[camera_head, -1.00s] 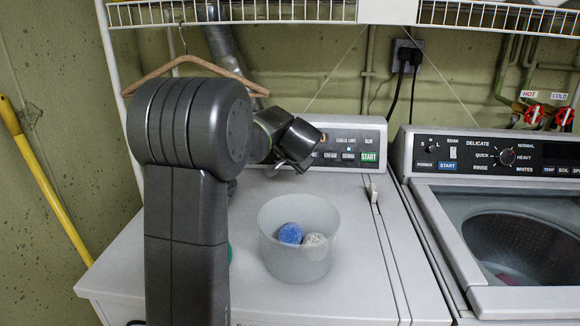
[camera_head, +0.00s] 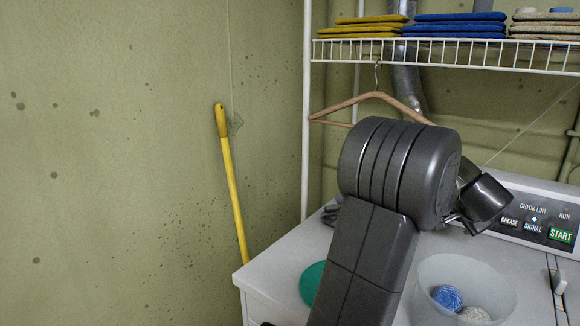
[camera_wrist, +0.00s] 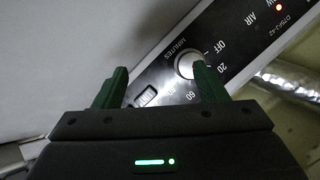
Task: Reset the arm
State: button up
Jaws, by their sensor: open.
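My arm rises in front of the white dryer in the head view, folded at a dark grey joint. In that view my gripper's fingers are mostly hidden behind the arm. In the wrist view my gripper (camera_wrist: 155,88) shows two green fingers spread apart with nothing between them. Beyond the fingers is the dryer's control panel (camera_wrist: 240,45), with a white round dial (camera_wrist: 188,66) by the right finger. I cannot tell whether that finger touches the dial.
A translucent bin (camera_head: 440,275) with a blue ball (camera_head: 446,297) and a pale ball (camera_head: 474,314) stands on the dryer top (camera_head: 265,275). A green round thing (camera_head: 313,283) lies beside my arm. A wire shelf (camera_head: 450,52) and wooden hanger (camera_head: 345,103) are above. A yellow pole (camera_head: 232,180) leans left.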

jog(key=w+d, duration=0.1)
jog(key=w, duration=0.2)
jog(key=w+d+p, duration=0.1)
jog(key=w+d, duration=0.1)
jog(key=w, duration=0.1)
jog(key=w+d, duration=0.1)
jog(key=w, duration=0.2)
jog(key=shift+w+d+p, duration=0.15)
jog(key=shift+w+p, duration=0.2)
jog(key=shift+w+d+f, duration=0.2)
jog(key=shift+w+f, duration=0.2)
